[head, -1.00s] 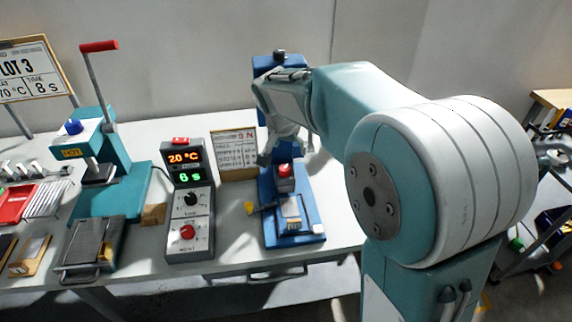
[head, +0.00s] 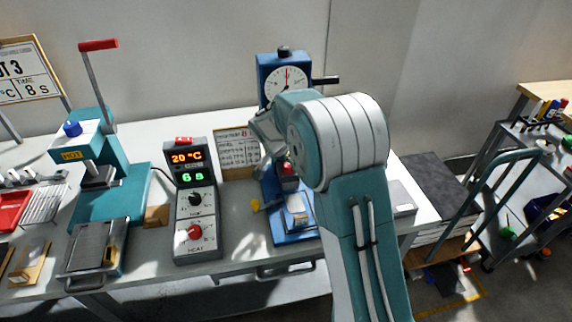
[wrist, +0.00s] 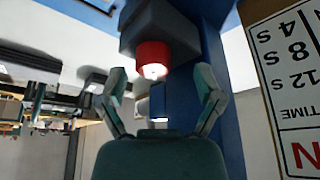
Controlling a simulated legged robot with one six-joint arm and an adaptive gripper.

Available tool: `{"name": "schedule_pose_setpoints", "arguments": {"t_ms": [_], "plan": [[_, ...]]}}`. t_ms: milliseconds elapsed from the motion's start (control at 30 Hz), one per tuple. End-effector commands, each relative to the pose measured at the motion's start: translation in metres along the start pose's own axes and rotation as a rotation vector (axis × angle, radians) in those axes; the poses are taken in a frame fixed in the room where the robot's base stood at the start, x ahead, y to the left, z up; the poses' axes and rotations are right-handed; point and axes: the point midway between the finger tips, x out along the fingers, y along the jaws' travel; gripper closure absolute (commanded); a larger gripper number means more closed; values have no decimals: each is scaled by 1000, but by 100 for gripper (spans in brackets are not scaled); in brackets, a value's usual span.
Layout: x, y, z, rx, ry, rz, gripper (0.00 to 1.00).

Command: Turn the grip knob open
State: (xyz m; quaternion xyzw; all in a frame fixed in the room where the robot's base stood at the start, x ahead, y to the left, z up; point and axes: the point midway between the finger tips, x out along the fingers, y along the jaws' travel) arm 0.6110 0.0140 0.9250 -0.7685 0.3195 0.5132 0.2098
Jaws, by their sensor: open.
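A blue testing stand (head: 268,66) with a round white dial stands on the bench. A red knob (head: 288,168) on a dark block sits low on its column, above a small plate. In the wrist view the red knob (wrist: 153,55) is just beyond the fingertips, roughly centred between them. My gripper (wrist: 162,82) is open and empty, with a finger spread to each side below the knob. I see no contact. In the head view my arm hides much of my gripper and part of the stand.
A control box (head: 192,215) with a lit display and two dials stands left of the stand. A framed card (head: 237,152) is close behind it. A teal press (head: 110,190) is further left. A cart (head: 510,220) stands at the right.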

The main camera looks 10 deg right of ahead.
Motion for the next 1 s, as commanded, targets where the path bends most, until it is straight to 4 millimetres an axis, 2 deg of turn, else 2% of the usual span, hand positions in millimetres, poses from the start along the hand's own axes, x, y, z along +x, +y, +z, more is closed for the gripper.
{"name": "schedule_pose_setpoints", "arguments": {"t_ms": [167,433,467,500,567,600,633,1000], "plan": [[15,4,-3,2,-3,-2,15],[16,2,-2,2,-2,-2,15],[16,2,-2,2,-1,-2,28],[16,2,-1,2,-1,-1,46],[15,1,-1,2,-1,-1,73],[15,1,-1,2,-1,-1,91],[15,1,-1,2,-1,-1,97],[16,1,1,-23,-5,-11,97]]}}
